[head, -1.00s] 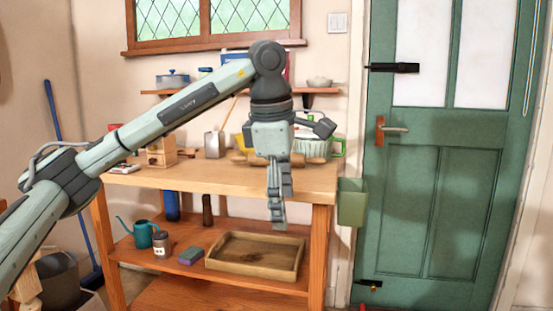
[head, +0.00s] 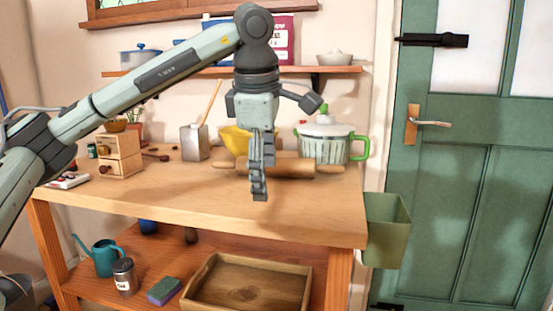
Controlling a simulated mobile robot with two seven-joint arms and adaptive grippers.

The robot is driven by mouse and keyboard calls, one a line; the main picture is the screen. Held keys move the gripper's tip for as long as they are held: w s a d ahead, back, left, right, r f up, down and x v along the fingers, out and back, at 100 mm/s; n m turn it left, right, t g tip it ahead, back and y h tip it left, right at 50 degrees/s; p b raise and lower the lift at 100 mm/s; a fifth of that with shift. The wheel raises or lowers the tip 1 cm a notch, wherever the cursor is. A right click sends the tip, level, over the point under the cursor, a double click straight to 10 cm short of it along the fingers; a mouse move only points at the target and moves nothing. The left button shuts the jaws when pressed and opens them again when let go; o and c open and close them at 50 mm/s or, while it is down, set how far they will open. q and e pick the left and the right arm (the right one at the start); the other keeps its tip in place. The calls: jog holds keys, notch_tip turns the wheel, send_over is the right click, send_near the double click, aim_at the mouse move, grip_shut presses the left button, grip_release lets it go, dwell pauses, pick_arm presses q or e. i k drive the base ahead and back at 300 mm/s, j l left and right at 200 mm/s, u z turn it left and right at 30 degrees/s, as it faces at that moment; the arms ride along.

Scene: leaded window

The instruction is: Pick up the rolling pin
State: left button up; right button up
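The wooden rolling pin (head: 296,168) lies crosswise on the workbench (head: 170,205), toward its back right. Its light handles stick out at both ends. My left gripper (head: 259,192) points down in front of the pin and hides part of its middle. I see the fingers nearly edge-on, so I cannot tell if they are open or shut. I see nothing held in them, and I cannot tell whether they touch the pin. My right gripper is out of view.
Behind the pin stand a white and green pot (head: 324,140) and a yellow bowl (head: 234,140). A grey metal container (head: 194,142) and a small wooden drawer box (head: 120,155) are farther left. A green bin (head: 386,228) hangs at the right end. The bench front is clear.

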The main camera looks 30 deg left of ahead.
aim_at(296, 168)
jog(key=i+j, duration=0.6)
jog(key=i, duration=0.2)
